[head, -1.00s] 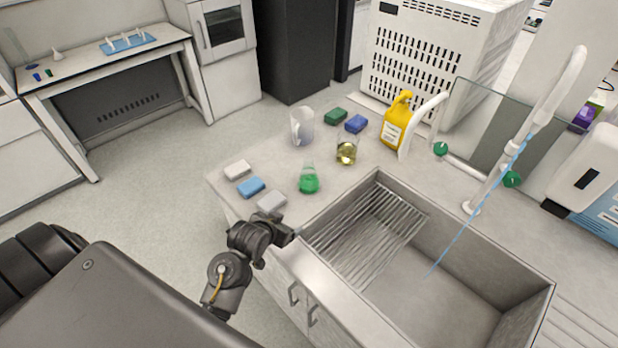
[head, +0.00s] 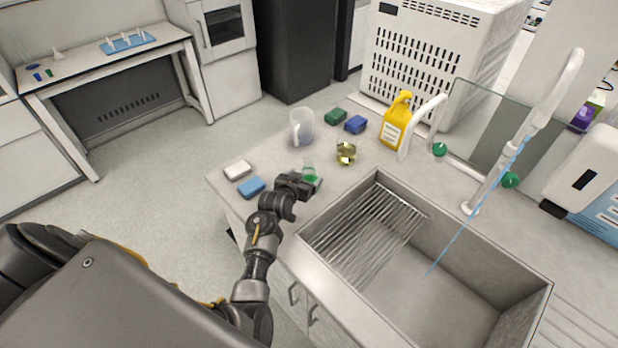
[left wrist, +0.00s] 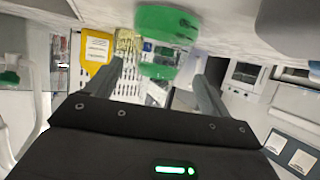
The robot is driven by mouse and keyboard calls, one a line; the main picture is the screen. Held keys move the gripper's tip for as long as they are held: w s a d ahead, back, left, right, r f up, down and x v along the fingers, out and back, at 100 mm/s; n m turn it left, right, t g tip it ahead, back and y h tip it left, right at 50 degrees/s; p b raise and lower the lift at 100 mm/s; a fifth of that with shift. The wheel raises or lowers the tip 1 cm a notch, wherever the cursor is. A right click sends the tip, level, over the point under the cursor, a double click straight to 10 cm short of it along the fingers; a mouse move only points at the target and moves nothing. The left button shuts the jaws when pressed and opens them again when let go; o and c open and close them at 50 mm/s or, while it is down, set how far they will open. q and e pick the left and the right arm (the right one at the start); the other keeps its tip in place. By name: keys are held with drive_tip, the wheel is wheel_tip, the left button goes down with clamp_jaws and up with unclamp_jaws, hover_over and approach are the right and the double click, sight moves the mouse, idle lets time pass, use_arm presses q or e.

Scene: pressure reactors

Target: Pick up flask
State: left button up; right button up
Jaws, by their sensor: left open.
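The flask (head: 309,165) with green liquid stands on the counter left of the sink, its lower part partly hidden behind my left gripper. In the left wrist view, the green liquid of the flask (left wrist: 166,24) shows large just ahead, in line with the gap between the fingers. My left gripper (head: 306,184) is open and reaches in low at the flask's near side. Its two fingers (left wrist: 162,78) stand apart on either side of the flask's line. I cannot tell whether they touch it. My right gripper is not in view.
A beaker with yellow liquid (head: 346,154) and a clear jug (head: 302,128) stand behind the flask. White (head: 237,170) and blue (head: 251,187) sponges lie to its left. The sink (head: 440,262) opens to the right. A yellow bottle (head: 396,124) stands further back.

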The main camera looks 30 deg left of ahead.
sight(309, 173)
use_arm(q)
drive_tip(key=shift+w, duration=0.2)
drive_tip(key=shift+w+p, duration=0.3)
drive_tip(key=shift+p, duration=0.05)
drive_tip(key=p+x, duration=0.1)
drive_tip(key=x, duration=0.2)
drive_tip(key=shift+w+d+f, duration=0.1)
drive_tip(key=shift+w, duration=0.05)
drive_tip(key=shift+w+f, duration=0.25)
drive_tip(key=shift+w, duration=0.2)
drive_tip(key=shift+c, duration=1)
drive_tip(key=c, duration=0.9)
drive_tip(key=shift+r, duration=0.1)
